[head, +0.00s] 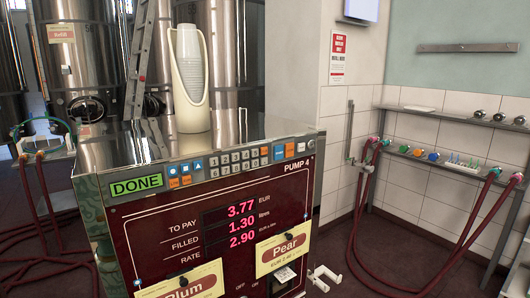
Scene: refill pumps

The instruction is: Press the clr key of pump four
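Pump four (150,240) is a dark red cabinet labelled PUMP 4, standing at the centre. Its sloped key panel (215,172) carries blue and orange keys at the left, a block of small pale number keys (235,160) in the middle, and orange, blue and pale keys (278,152) at the right. The key lettering is too small to read, so I cannot tell which is clr. The green display (137,185) reads DONE. The red figures (242,223) read 3.77 to pay, 1.30 filled and 2.90 rate. Neither of my grippers is in view.
A tall cream jug (190,80) stands on the pump's top, behind the keys. Yellow Plum (180,283) and Pear (283,254) cards are on its front. A white bracket (325,278) sticks out low at the right. Red hoses (370,195) hang by the right wall shelf (450,165).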

